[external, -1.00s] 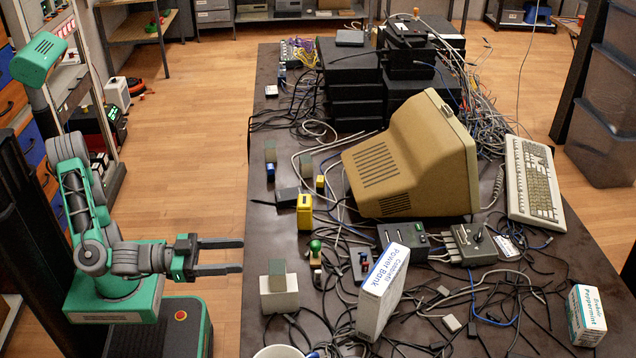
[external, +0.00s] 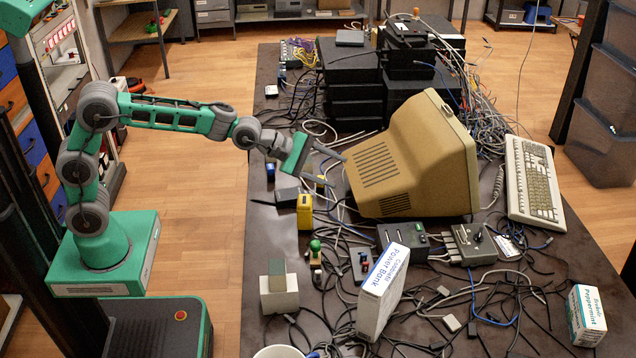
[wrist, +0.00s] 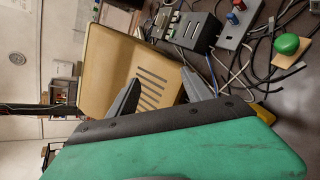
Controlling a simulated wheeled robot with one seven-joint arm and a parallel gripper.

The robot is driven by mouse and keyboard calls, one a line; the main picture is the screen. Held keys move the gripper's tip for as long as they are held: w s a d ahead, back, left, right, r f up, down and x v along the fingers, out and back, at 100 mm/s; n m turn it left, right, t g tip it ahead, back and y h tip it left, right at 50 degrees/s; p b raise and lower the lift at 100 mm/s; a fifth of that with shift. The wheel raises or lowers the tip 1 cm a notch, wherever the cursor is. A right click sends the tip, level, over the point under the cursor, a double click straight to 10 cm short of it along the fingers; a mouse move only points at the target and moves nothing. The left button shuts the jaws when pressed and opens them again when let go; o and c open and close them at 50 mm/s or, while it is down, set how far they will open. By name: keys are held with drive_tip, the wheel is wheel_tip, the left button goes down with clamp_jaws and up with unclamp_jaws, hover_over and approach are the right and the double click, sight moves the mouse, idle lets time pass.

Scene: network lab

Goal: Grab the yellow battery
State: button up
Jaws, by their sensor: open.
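A yellow battery-like block (external: 305,212) with a dark-marked top stands upright on the dark table, left of the beige monitor. A yellow edge (wrist: 262,112) shows beyond the gripper body there; most of that thing is hidden.
The beige monitor (external: 415,165) stands close to my fingertips. Loose cables cover much of the table (external: 226,352). Black boxes (external: 357,100) are stacked behind.

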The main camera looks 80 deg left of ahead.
drive_tip(key=s+a+r+n+p, duration=0.1)
drive_tip(key=s+a+n, duration=0.15)
drive_tip(key=a, duration=0.35)
drive_tip(key=s+a+r+n+h+p, duration=0.1)
drive_tip(key=a+r+n+p, duration=0.1)
drive_tip(key=a+n, duration=0.35)
drive_tip(key=s+a+r+n+p, duration=0.1)
drive_tip(key=s+a, duration=0.1)
drive_tip(key=a, duration=0.6)
approach(328, 192)
drive_tip(key=w+r, duration=0.2)
drive_tip(key=shift+r+t, duration=0.3)
drive_tip(key=shift+r, duration=0.1)
drive_tip(key=x, duration=0.8)
drive_tip(key=shift+s+d+f, duration=0.2)
drive_tip(key=shift+f, duration=0.2)
drive_tip(key=shift+c, duration=0.6)
clamp_jaws()
